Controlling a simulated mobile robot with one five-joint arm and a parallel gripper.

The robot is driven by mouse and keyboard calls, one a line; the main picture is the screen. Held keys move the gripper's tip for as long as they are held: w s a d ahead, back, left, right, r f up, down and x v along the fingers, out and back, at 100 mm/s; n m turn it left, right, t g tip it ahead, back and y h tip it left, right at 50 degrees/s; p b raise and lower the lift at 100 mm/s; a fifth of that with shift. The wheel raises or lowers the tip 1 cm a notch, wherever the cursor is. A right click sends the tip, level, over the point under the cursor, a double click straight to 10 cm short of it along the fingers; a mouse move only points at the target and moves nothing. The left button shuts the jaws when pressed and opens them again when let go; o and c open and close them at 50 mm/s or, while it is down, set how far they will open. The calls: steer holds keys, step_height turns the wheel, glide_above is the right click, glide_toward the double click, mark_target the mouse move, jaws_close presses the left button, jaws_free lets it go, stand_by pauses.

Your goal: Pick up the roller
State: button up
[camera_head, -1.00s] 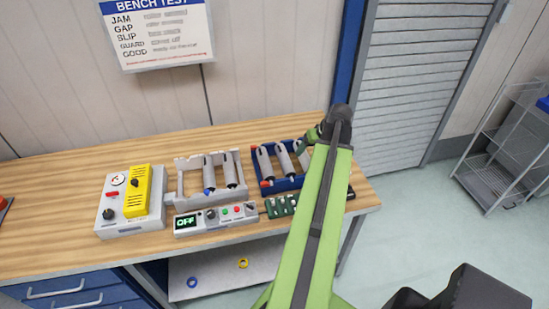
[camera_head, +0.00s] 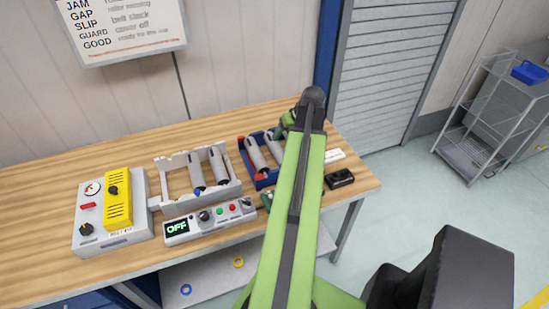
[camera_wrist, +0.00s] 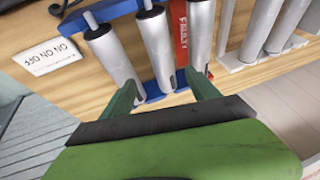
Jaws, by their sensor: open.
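Grey rollers lie in a blue tray (camera_head: 262,182) on the bench. In the head view a left roller (camera_head: 257,155) and a middle roller (camera_head: 273,147) show; my arm covers the tray's right part. In the wrist view three rollers stand out: left (camera_wrist: 112,58), middle (camera_wrist: 157,45) and right (camera_wrist: 201,35). My gripper (camera_wrist: 162,95) is open, its two green fingers apart on either side of the middle roller's near end. I cannot tell whether they touch it. In the head view the fingertips are mostly hidden behind my arm.
A pale frame (camera_head: 205,194) with two rollers stands left of the tray. In front are a control box (camera_head: 210,221) reading OFF and a yellow-covered unit (camera_head: 117,200). A black block (camera_head: 339,178) and a white label (camera_head: 334,156) lie right of my arm.

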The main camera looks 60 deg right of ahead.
mark_target(278, 147)
steer(key=b+x, duration=0.3)
steer(key=x, duration=0.2)
steer(key=shift+f, duration=0.35)
steer(key=b+x, duration=0.5)
steer(key=shift+a+f, duration=0.15)
steer(key=shift+a, duration=0.2)
jaws_close()
